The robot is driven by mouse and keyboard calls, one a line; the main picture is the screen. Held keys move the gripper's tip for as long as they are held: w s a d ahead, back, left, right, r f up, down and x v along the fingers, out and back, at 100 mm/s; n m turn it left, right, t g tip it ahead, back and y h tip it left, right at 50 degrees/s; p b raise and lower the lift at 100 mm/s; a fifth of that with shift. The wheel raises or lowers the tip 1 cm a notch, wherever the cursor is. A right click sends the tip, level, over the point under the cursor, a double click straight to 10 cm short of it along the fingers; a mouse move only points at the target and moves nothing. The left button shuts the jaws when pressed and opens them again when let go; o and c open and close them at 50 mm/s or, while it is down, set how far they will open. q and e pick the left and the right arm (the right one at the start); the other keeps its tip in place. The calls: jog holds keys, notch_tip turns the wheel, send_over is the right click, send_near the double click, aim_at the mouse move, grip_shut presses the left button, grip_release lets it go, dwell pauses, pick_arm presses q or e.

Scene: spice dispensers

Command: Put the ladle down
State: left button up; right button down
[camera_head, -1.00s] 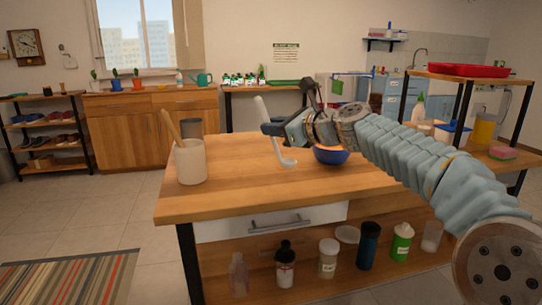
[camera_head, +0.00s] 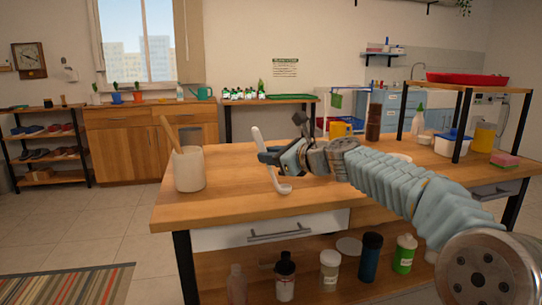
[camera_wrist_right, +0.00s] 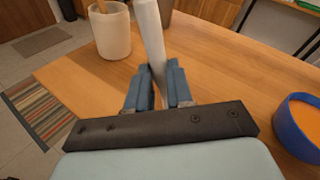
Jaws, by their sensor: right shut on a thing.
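The white ladle (camera_head: 264,152) is upright and slightly tilted, with its bowl end (camera_head: 284,188) low over the wooden table (camera_head: 235,205). I cannot tell whether it touches the tabletop. My right gripper (camera_head: 268,158) is shut on the ladle's handle. In the right wrist view, the handle (camera_wrist_right: 151,35) stands between the two blue fingers (camera_wrist_right: 155,88). My left gripper is in neither view.
A cream crock (camera_head: 188,170) with a wooden utensil stands left of the ladle. A blue bowl with orange contents (camera_wrist_right: 297,128) is on the table at right in the wrist view; my arm hides it in the head view. The table front is clear.

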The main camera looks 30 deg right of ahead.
jog(key=c, duration=1)
grip_release()
